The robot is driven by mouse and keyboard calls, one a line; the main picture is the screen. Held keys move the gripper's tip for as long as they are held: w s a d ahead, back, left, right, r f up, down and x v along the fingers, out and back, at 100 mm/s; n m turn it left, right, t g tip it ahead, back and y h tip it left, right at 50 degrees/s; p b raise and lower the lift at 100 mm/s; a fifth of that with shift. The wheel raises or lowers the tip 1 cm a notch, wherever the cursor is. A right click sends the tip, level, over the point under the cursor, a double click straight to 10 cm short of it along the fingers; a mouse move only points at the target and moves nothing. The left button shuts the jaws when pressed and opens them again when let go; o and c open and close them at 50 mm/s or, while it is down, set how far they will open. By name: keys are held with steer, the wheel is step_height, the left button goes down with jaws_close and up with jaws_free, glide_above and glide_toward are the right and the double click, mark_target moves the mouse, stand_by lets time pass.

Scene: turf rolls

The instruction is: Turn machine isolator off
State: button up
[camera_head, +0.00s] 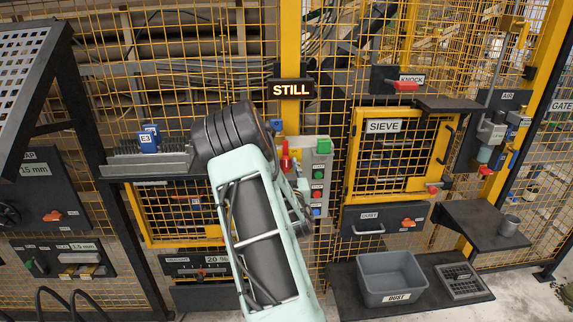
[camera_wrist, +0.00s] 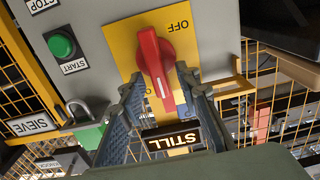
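The machine isolator is a red rotary handle (camera_wrist: 155,62) on a yellow plate (camera_wrist: 120,42), fixed to a grey control panel (camera_wrist: 90,18). "OFF" is printed on the plate to the upper right of the handle. Another label at the lower left is mostly covered by a finger. The handle's white-marked end points down in the wrist view. My gripper (camera_wrist: 161,82) is open, with one finger on each side of that end and gaps showing. In the head view, the red isolator (camera_head: 285,158) shows beside my arm, which hides much of the gripper.
A green START button (camera_wrist: 62,44) and an open-looking padlock (camera_wrist: 78,110) are left of the handle in the wrist view. A lit STILL sign (camera_head: 291,90) hangs above the panel. A sieve cage (camera_head: 384,126) stands to the right, above a grey dust bin (camera_head: 390,278).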

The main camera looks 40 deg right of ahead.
jaws_close()
